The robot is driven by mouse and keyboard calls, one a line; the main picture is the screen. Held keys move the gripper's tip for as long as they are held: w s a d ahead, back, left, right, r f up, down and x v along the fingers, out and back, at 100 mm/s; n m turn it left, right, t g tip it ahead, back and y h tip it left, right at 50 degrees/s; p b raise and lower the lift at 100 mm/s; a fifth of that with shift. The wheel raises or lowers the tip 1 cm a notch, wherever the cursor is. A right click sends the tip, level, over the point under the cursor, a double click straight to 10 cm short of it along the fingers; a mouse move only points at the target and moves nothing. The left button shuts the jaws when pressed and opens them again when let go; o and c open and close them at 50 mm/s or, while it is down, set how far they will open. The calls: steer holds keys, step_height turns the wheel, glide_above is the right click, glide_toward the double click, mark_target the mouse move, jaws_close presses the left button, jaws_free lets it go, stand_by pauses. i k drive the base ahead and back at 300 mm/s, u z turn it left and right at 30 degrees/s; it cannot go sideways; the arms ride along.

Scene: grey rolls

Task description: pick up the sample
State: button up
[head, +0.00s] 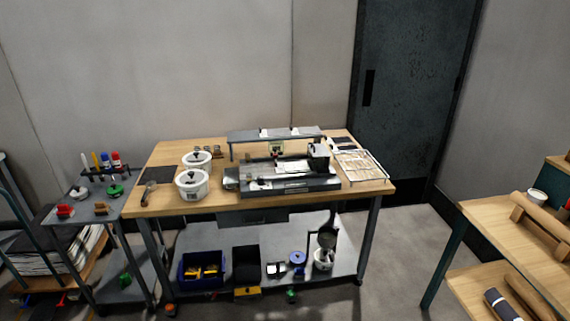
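No thing in the head view can be told for certain as the sample. The wooden workbench (215,208) in the middle bears several small items. Two white lidded pots (192,186) stand upright on its left half. A grey flat apparatus (290,187) sits at its middle front, with a pale flat piece and a small black box (318,157) on it. A wire rack (362,168) lies at the right end. My gripper is not in view.
A grey cart (88,212) with markers and small red and green items stands left. The bench's lower shelf (215,240) holds a blue bin (201,270) and other things. A wooden table (500,225) with rolls is at right. Floor (400,265) is clear between bench and table.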

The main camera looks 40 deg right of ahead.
mark_target(294, 166)
steer(key=i, duration=0.9)
steer(key=u, duration=0.05)
